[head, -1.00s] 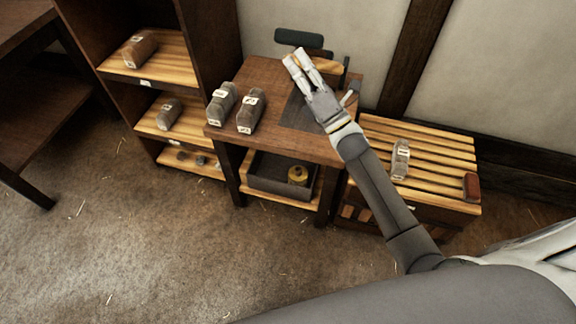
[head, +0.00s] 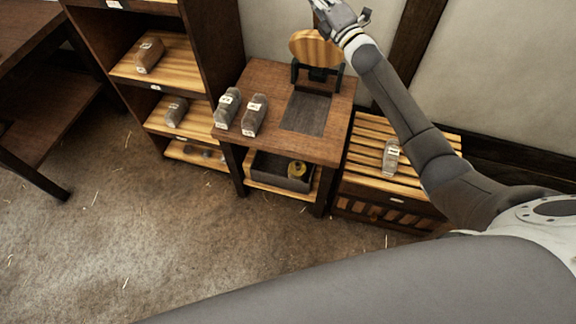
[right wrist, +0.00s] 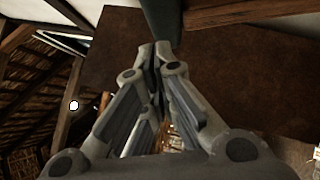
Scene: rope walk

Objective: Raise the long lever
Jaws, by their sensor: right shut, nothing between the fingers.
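The long lever's round wooden plate (head: 316,48) stands tilted steeply up from its dark hinge bracket at the back of the small brown table (head: 268,78). Its dark green grip is outside the head view. My right gripper (head: 318,4) is at the top edge of the head view, just above the plate, partly cut off. In the right wrist view my right gripper (right wrist: 157,55) is shut with nothing in it. A dark grey-green bar (right wrist: 163,20), probably the lever's grip, is right beyond the fingertips; I cannot tell if they touch. My left gripper is not in view.
Two labelled grey-brown blocks (head: 253,115) stand on the table left of a dark inset plate (head: 306,112). Shelves (head: 185,72) with blocks stand at left.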

